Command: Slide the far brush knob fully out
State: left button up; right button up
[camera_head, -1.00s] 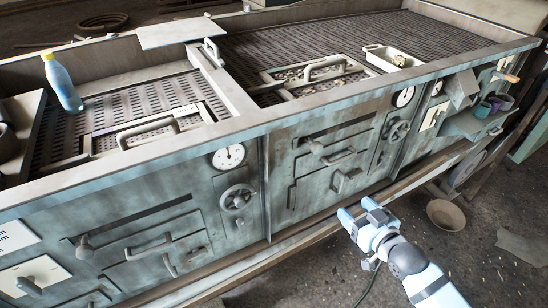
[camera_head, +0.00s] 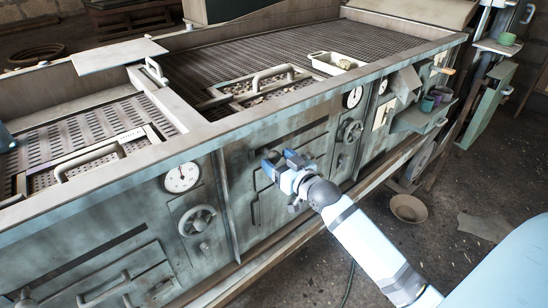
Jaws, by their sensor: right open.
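My right gripper (camera_head: 280,164) is open in front of the far section of the drab blue-green front panel (camera_head: 240,160). Its fingers point toward the panel, around the left end of a dark horizontal slot (camera_head: 304,134). The far brush knob is not clearly visible; the gripper appears to cover that place. I cannot tell whether the fingers touch the knob or surround it. The near knob (camera_head: 25,298) shows at the bottom left edge. My left gripper is not in view.
A round gauge (camera_head: 182,178) and a handwheel (camera_head: 197,220) are left of the gripper. A wooden ledge (camera_head: 270,254) runs below the panel. A bowl (camera_head: 408,208) lies on the floor.

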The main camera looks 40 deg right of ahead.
jog(key=shift+w, duration=0.85)
jog(key=shift+w+a, duration=0.1)
jog(key=shift+w, duration=0.05)
